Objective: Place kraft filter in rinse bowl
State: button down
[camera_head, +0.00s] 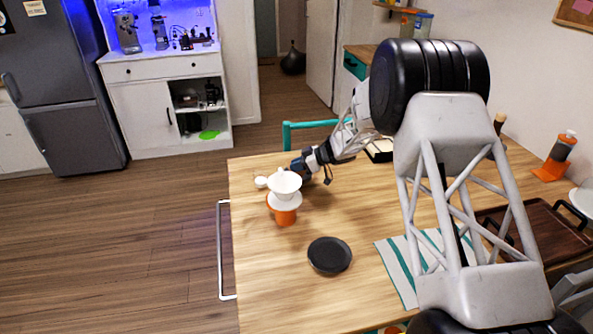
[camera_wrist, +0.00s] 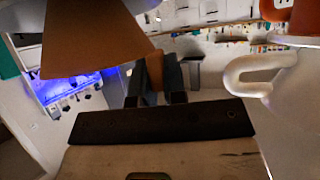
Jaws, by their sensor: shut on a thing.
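My gripper (camera_head: 302,168) is at the far left part of the wooden table, just behind and right of a white cone dripper (camera_head: 285,184). In the wrist view its fingers (camera_wrist: 158,82) are shut on the brown kraft filter (camera_wrist: 95,40), which spreads to the upper left. I cannot make out the filter in the head view. A dark round dish (camera_head: 330,255) lies nearer the front. I cannot tell for sure which is the rinse bowl.
The dripper stands on an orange base (camera_head: 285,216); a white handle (camera_wrist: 255,78) is close at right in the wrist view. A striped cloth (camera_head: 400,270) and brown tray (camera_head: 540,235) lie to the right. Bare table surrounds the dark dish.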

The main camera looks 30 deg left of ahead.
jog(key=shift+f, duration=1)
jog(key=shift+f, duration=0.15)
jog(key=c, duration=1.2)
grip_release()
jog(key=shift+d+r, duration=0.1)
jog(key=shift+r, duration=0.1)
jog(key=v, duration=1.1)
jog(key=shift+w+d+r, duration=0.1)
jog(key=shift+d+r, duration=0.05)
jog(key=shift+d, duration=0.25)
jog(key=shift+r, duration=0.1)
